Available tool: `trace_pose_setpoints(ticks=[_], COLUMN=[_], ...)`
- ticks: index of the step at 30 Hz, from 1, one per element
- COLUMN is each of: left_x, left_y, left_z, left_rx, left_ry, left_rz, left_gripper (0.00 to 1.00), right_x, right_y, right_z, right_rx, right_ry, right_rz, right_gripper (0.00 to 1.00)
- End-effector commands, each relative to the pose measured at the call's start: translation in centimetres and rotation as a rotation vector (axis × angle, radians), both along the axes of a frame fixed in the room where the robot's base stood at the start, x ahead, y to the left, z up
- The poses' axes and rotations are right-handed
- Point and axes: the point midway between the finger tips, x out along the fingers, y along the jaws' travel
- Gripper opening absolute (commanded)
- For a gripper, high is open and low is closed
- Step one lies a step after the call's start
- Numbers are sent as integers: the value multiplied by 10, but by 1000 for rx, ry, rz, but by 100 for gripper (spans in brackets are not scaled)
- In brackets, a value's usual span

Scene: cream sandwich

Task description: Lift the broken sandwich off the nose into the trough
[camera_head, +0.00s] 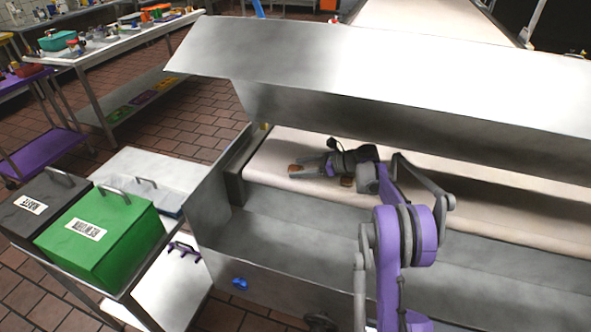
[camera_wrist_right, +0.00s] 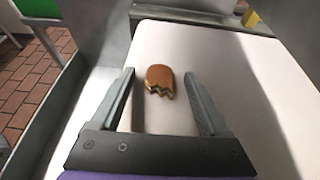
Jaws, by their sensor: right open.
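The broken sandwich (camera_wrist_right: 159,80) is brown with a jagged dark-filled edge. It lies on the pale belt (camera_wrist_right: 190,45) in the right wrist view, between and beyond my fingertips. In the head view a small brown bit of it (camera_head: 295,168) shows by my right fingers. My right gripper (camera_wrist_right: 160,85) is open and empty, with one finger on each side of the sandwich's line. In the head view the right gripper (camera_head: 308,165) reaches left, low over the belt's left end. The metal trough (camera_head: 290,222) runs along the belt's near side. My left gripper is not in view.
A slanted metal hood (camera_head: 400,75) overhangs the belt. A metal side wall (camera_head: 213,190) closes its left end. A green box (camera_head: 98,235) and a dark box (camera_head: 45,205) stand on a cart at left. The trough's visible floor is clear.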

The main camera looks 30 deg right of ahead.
Motion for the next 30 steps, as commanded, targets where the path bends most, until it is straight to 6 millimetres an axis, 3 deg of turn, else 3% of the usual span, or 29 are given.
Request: trace_pose_setpoints(ticks=[2, 14, 23, 30], left_x=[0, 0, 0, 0], left_y=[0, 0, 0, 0], left_z=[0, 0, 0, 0], left_rx=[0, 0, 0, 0], left_ry=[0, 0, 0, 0], left_rz=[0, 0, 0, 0], left_gripper=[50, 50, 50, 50], right_x=[0, 0, 0, -1], right_y=[0, 0, 0, 0], right_z=[0, 0, 2, 38], right_rx=[0, 0, 0, 0], right_ry=[0, 0, 0, 0], right_rz=[0, 0, 0, -1], right_gripper=[73, 1, 0, 0])
